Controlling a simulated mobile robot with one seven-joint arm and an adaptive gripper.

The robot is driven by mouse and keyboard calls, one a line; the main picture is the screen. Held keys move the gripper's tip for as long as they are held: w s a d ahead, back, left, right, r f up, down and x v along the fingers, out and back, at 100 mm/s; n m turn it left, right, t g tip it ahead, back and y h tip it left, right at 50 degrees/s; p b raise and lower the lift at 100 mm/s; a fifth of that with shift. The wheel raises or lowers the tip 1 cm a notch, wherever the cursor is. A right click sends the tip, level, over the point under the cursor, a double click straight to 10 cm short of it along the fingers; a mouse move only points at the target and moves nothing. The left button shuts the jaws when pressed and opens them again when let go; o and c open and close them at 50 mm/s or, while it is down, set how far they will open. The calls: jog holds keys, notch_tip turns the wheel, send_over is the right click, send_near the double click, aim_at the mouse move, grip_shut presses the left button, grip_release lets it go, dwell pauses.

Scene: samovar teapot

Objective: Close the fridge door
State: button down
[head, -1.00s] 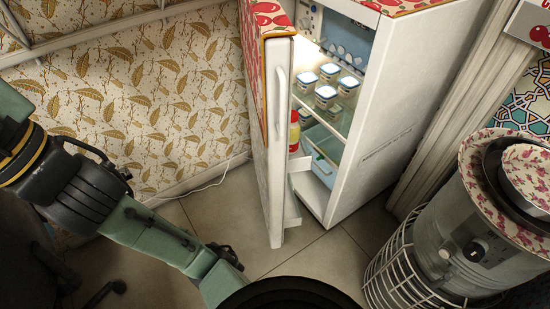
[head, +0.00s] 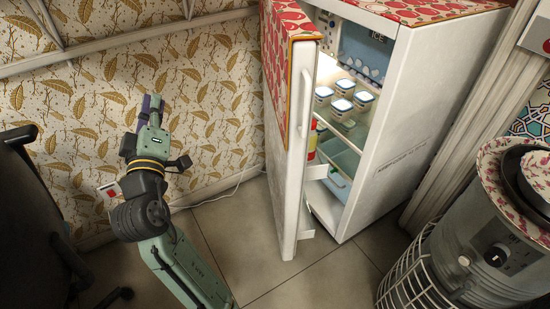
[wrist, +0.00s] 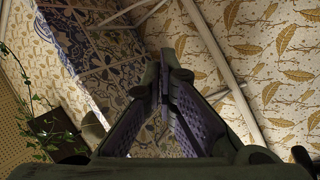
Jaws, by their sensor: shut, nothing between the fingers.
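The white fridge (head: 415,110) stands right of centre in the head view, with a red patterned top. Its door (head: 291,160) is partly open and swung out to the left. A white vertical handle (head: 305,103) is on the door. Lit shelves with several small jars (head: 342,104) show through the gap. My gripper (head: 152,102) is raised left of the door, in front of the leaf wallpaper, apart from the door. In the wrist view my gripper's fingers (wrist: 165,75) are closed together at the tips, with nothing between them. The fridge does not show in the wrist view.
A metal heater-like cylinder (head: 480,240) with a wire cage stands at the lower right. A dark chair (head: 35,200) is at the left edge. A white cord (head: 225,190) lies along the wall. Bare tiled floor (head: 240,245) lies between my arm and the fridge.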

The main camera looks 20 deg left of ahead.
jog(key=w+d+f+h, duration=0.1)
jog(key=d+f+h, duration=0.3)
jog(key=f, duration=0.3)
jog(key=w+d+f+h, duration=0.2)
jog(key=d+f+h, duration=0.25)
jog(key=f, duration=0.25)
jog(key=h+b, duration=0.1)
jog(key=h, duration=0.5)
send_near(283, 145)
jog(key=shift+m+g, duration=0.4)
jog(key=p+x, duration=0.1)
jog(key=x, duration=0.1)
jog(key=r+p+x, duration=0.1)
jog(key=x, duration=0.2)
jog(key=shift+a+r, duration=0.1)
jog(key=shift+a, duration=0.1)
jog(key=shift+w+d, duration=0.15)
jog(key=shift+d, duration=0.2)
